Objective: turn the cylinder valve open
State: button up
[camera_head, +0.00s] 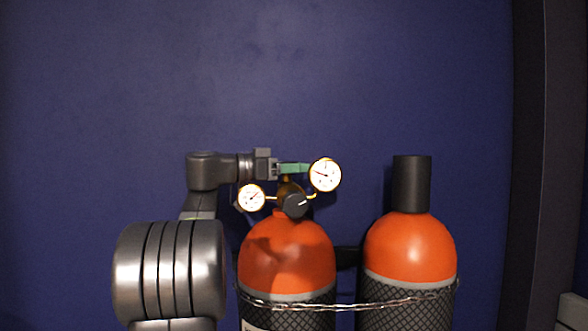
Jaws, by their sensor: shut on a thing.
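My gripper (277,169) reaches in from the left at the top of the left orange cylinder (287,255). It is shut on a green part, which looks like the cylinder valve's handle (294,168), above the regulator. The regulator has a small gauge (251,198) on the left, a larger gauge (325,175) on the right and a dark knob (295,205) in front. The larger gauge hides the right end of the green handle. The fingertips are small in this view and partly merge with the handle.
A second orange cylinder (410,250) with a dark cap (412,184) stands to the right. A chain (345,306) runs across both cylinders. A dark blue wall (120,90) is behind, and a dark upright post (545,160) stands at the right. The space above the cylinders is clear.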

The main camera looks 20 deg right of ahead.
jog(key=n+t+b, duration=0.1)
jog(key=t+b, duration=0.1)
jog(key=b, duration=0.1)
jog(key=shift+f+n+t, duration=0.2)
jog(key=shift+n+t, duration=0.2)
jog(key=shift+w+r+n+t+b, duration=0.2)
jog(key=shift+n+t+b, duration=0.45)
jog(key=shift+t, duration=0.35)
jog(key=o, duration=1)
jog(key=shift+c, duration=0.2)
jog(key=b+v, duration=0.1)
jog(key=v, duration=1.3)
jog(key=shift+r+b, duration=0.3)
jog(key=shift+b, duration=0.1)
jog(key=shift+d, duration=0.15)
